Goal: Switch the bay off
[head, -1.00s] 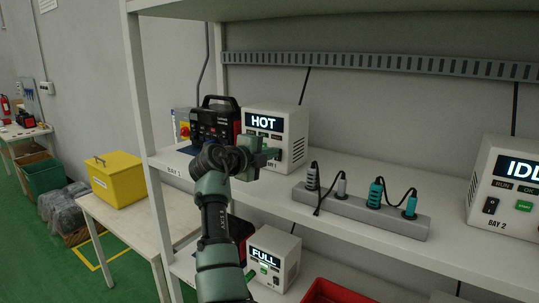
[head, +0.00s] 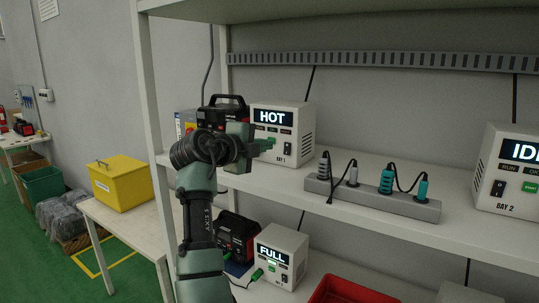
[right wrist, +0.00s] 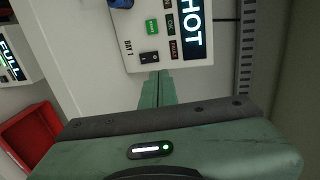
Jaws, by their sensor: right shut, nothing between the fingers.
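The bay 1 unit (head: 296,118) is a white box on the upper shelf with a lit display reading HOT. It shows turned sideways in the right wrist view (right wrist: 180,62), with a black rocker switch (right wrist: 149,57), a green button (right wrist: 151,26) and small coloured lamps on its front. My right gripper (head: 270,143) is shut and empty in front of this face. In the right wrist view its fingertips (right wrist: 157,76) point at the lower part of the face, close by the rocker; whether they touch cannot be told. My left gripper is not in view.
A black power unit (head: 222,113) stands left of bay 1. A grey socket strip (head: 390,203) with several plugs lies to the right, before the bay 2 unit (head: 508,175) reading IDLE. Below are a FULL unit (head: 279,257) and a red bin (head: 345,292).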

